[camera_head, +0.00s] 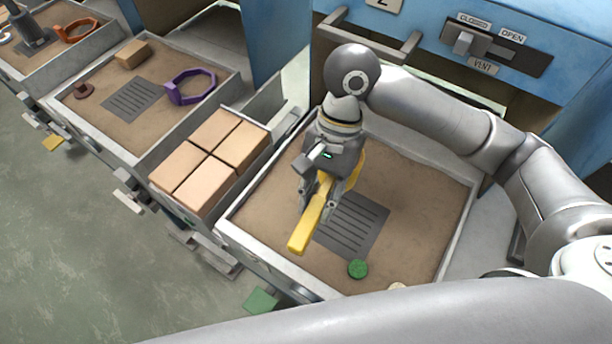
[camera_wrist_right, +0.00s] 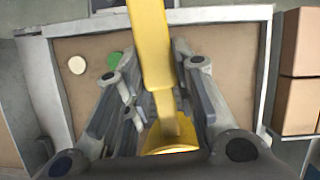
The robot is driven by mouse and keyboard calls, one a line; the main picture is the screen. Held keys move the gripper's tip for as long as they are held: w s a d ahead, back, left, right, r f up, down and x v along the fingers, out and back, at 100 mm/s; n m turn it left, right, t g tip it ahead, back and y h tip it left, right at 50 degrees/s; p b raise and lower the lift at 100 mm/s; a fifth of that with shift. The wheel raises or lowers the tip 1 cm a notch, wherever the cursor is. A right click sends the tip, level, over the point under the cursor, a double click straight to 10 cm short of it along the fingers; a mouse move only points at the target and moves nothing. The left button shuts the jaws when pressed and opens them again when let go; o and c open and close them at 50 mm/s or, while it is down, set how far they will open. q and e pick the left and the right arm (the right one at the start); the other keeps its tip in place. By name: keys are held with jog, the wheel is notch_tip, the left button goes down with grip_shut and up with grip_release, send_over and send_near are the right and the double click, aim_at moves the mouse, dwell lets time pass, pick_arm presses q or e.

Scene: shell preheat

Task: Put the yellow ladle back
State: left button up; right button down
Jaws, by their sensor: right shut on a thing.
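The yellow ladle (camera_head: 310,222) is in my right gripper (camera_head: 320,192), over the front right tray (camera_head: 232,232) in the head view. The fingers are shut around its handle, which points toward the tray's front edge. Its bowl end is mostly hidden behind the gripper, with a yellow part showing at the gripper's right. In the right wrist view the ladle's handle (camera_wrist_right: 150,45) runs up between the fingers (camera_wrist_right: 160,105), and its yellow bowl end shows low down. I cannot tell whether the ladle touches the tray. My left gripper is not in view.
The tray holds a dark slotted plate (camera_head: 352,226), a green disc (camera_head: 358,268) and a pale disc (camera_head: 397,287). Several tan blocks (camera_head: 210,160) stand to its left. Another tray holds a purple ladle-like ring (camera_head: 188,88). A blue cabinet (camera_head: 440,25) stands behind.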

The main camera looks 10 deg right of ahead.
jog(key=shift+s+a+f+m+b, duration=0.1)
jog(key=shift+a+f+m+b, duration=0.25)
jog(key=shift+a+f+m, duration=0.25)
jog(key=shift+a+f, duration=0.15)
jog(key=w+a+f, duration=0.1)
jog(key=w+f, duration=0.3)
jog(key=w+a+f+b, duration=0.1)
jog(key=w+f, duration=0.3)
jog(key=w, duration=0.1)
jog(key=w+a+f, duration=0.1)
jog(key=w+f, duration=0.3)
jog(key=f, duration=0.1)
jog(key=shift+w+a+b, duration=0.15)
jog(key=shift+w+b, duration=0.15)
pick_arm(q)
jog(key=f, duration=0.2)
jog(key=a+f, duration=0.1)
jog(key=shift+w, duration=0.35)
